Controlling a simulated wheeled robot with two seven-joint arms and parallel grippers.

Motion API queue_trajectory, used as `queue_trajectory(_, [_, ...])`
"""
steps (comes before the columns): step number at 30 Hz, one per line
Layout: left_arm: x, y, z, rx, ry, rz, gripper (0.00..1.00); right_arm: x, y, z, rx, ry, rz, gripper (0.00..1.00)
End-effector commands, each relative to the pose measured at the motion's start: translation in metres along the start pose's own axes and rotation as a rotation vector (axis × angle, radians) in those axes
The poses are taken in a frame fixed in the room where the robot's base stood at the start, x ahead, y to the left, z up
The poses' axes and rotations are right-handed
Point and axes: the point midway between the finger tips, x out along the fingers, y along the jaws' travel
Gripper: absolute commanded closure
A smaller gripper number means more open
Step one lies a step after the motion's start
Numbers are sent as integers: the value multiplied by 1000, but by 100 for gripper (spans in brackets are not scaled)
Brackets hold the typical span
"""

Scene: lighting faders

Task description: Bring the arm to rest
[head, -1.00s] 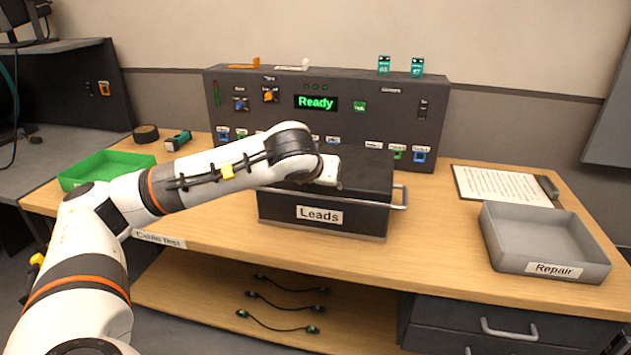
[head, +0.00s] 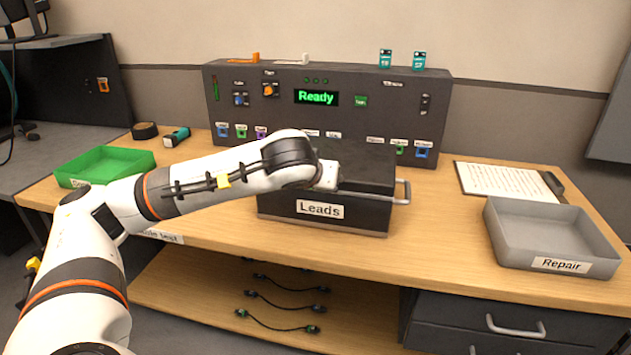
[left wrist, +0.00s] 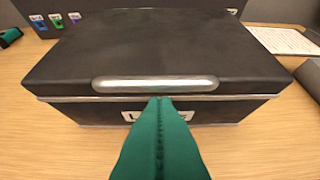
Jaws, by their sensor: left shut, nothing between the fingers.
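My left arm reaches in from the left in the head view, with its wrist in front of the dark box labelled "Leads" (head: 350,218). My left gripper's green fingers (left wrist: 160,102) are shut together and empty in the left wrist view. Their tips show just below the box's metal handle (left wrist: 155,84) and cover part of the label; I cannot tell whether they touch the box. The box (left wrist: 150,50) has its lid down. In the head view the fingers are hidden, and the wrist hides part of the handle (head: 404,191). My right gripper is not in view.
A dark test panel (head: 380,90) with a green "Ready" display (head: 316,97) stands behind the box. A green tray (head: 105,165) is at left; a grey "Repair" tray (head: 550,233) and clipboard (head: 500,180) are at right. Bench space (head: 435,235) right of the box is clear.

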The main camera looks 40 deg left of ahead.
Motion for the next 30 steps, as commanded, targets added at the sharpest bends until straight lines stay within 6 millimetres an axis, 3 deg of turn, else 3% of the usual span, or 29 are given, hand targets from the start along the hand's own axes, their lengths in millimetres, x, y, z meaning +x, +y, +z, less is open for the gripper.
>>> queue_trajectory(12, [-62,0,0,0,0,-1,100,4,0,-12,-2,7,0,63])
queue_trajectory(23, [-70,-6,-4,-2,12,-21,100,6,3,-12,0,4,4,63])
queue_trajectory(26, [-66,-31,-20,-24,64,-120,100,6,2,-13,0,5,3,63])
queue_trajectory(30, [-72,-103,-69,-134,254,-411,100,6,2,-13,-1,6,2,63])
